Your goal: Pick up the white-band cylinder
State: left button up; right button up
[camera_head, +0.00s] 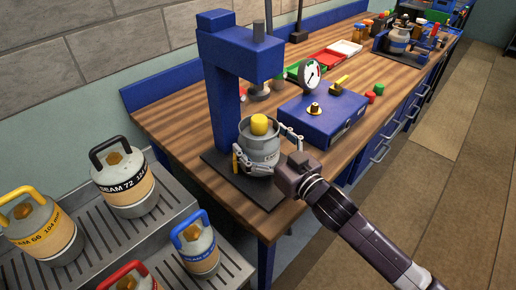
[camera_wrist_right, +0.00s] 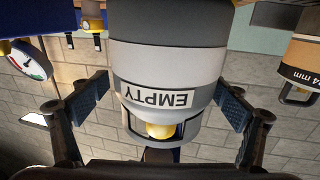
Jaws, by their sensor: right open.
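The white-band cylinder (camera_head: 259,152) is grey with a yellow cap and stands upright on the dark base plate (camera_head: 222,172) of a blue press-like stand. In the wrist view the cylinder (camera_wrist_right: 170,65) appears upside down, with a pale label reading EMPTY. My right gripper (camera_head: 263,148) is open, with one finger on each side of the cylinder. In the wrist view, a gap shows between the left finger and the cylinder; the right finger (camera_wrist_right: 160,108) overlaps its edge, and I cannot tell whether it touches. My left gripper is not in view.
The blue stand (camera_head: 222,80) rises behind the cylinder, its head overhanging nearby. A blue box (camera_head: 322,120) with a gauge (camera_head: 309,75) sits to the right on the wooden bench (camera_head: 165,115). Several banded cylinders, one blue-handled (camera_head: 198,250), stand on a grey slatted rack (camera_head: 100,235).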

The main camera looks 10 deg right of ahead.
aim_at(247, 128)
jog(key=shift+w+a+r, duration=0.1)
jog(key=shift+w+a, duration=0.15)
jog(key=shift+w, duration=0.2)
jog(key=p+x, duration=0.1)
jog(key=x, duration=0.2)
jog(key=shift+w+a, duration=0.1)
jog(key=shift+a, duration=0.2)
jog(key=shift+w+a, duration=0.2)
jog(key=shift+w, duration=0.25)
pick_arm(q)
jog(key=shift+w+d+r, duration=0.25)
jog(key=shift+w+r, duration=0.4)
jog(key=shift+r, duration=0.1)
pick_arm(e)
jog(key=shift+c, duration=0.7)
pick_arm(q)
jog(key=shift+s+a, duration=0.2)
jog(key=shift+s, duration=0.05)
pick_arm(e)
jog(key=c, duration=1.9)
